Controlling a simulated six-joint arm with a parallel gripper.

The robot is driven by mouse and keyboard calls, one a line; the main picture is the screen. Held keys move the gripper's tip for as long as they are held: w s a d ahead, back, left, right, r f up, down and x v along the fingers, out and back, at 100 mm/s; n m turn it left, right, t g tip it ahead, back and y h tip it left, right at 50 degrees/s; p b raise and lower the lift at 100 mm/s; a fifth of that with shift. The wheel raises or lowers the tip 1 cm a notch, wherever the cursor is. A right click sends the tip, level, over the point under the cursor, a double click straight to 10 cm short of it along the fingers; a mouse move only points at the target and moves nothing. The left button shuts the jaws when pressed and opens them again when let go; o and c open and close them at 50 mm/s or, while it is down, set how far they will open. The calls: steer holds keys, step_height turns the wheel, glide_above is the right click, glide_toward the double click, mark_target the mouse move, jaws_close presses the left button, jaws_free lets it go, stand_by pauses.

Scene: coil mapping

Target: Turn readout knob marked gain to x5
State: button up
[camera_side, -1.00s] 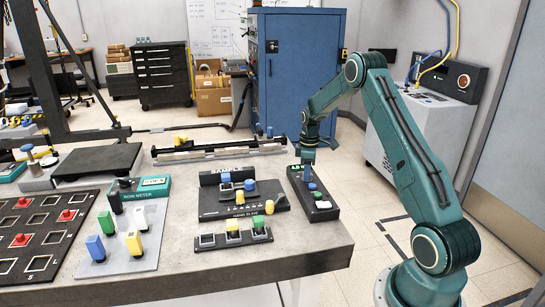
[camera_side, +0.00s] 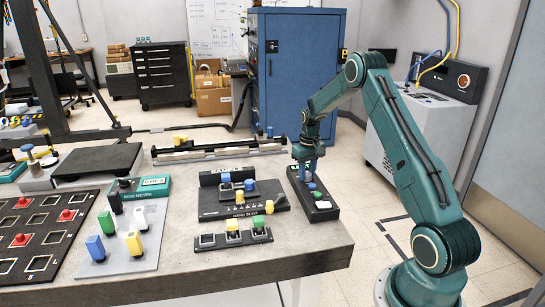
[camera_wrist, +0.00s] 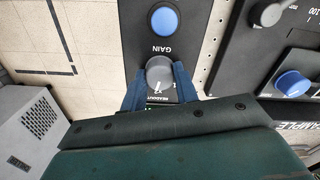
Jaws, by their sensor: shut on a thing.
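The readout box (camera_side: 328,213) is a narrow black unit at the right end of the bench. In the wrist view, a grey round knob (camera_wrist: 159,72) with a pale pointer line sits between the GAIN and READOUT lettering; its scale marks are too small to read. My gripper (camera_wrist: 160,85) has its blue fingers on either side of this knob, shut on it. In the side view my gripper (camera_side: 306,170) is down at the back of the box and hides the knob and most of the display. A blue round button (camera_wrist: 165,20) is on the same panel.
Left of the box is a black sample panel (camera_side: 222,208) with knobs and a blue cap. A row of switches (camera_side: 207,241) lies in front of it. Further left stands the bow meter (camera_side: 137,262). The bench edge is close right of the box.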

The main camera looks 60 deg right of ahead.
mark_target(307, 173)
steer(key=m, duration=0.6)
steer(key=shift+m, duration=0.3)
stand_by(0.4)
steer(key=o, duration=1)
step_height(307, 173, up, 14)
steer(key=shift+f, duration=0.1)
stand_by(0.3)
